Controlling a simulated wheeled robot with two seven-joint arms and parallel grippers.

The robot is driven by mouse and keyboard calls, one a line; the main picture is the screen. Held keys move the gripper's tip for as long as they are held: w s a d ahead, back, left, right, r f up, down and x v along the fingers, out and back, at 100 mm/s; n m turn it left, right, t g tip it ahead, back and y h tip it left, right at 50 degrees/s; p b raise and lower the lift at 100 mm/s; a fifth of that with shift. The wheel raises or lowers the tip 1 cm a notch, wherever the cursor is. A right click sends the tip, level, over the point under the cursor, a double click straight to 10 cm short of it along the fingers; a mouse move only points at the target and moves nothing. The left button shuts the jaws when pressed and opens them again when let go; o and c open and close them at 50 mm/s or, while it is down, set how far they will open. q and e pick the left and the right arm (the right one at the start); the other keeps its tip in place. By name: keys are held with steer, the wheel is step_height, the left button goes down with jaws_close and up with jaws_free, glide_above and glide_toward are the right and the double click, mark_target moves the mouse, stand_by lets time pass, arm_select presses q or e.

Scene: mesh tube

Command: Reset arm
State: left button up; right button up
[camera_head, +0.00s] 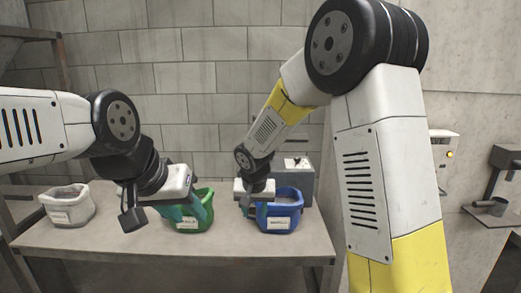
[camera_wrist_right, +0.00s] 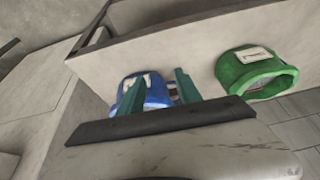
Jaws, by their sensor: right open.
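My left gripper (camera_head: 192,208) is in front of and over the green bin (camera_head: 187,225) and hides part of it; its teal fingers blend with the bin, so its opening is unclear. My right gripper (camera_head: 256,203) is at the blue bin (camera_head: 284,216), overlapping its left side. In the right wrist view, its two teal fingers (camera_wrist_right: 158,88) are apart, with the blue bin (camera_wrist_right: 156,97) seen between and beyond them. I cannot tell whether they touch the bin. The green bin (camera_wrist_right: 246,81) also shows there, to the right.
A white bin (camera_head: 68,207) stands at the table's left. The bins stand on a grey table (camera_head: 130,243) with clear room along its front. A grey box (camera_head: 298,172) stands behind the blue bin. A tiled wall is behind. Another grey fixture (camera_head: 495,190) stands far right.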

steer(key=s+d+r+y, duration=0.2)
steer(key=s+d+r, duration=1.2)
steer(key=s, duration=0.1)
steer(key=s+d+r+t, duration=0.1)
steer(key=s+d+r, duration=0.1)
steer(key=s, duration=0.6)
steer(key=shift+s+n+t, duration=0.4)
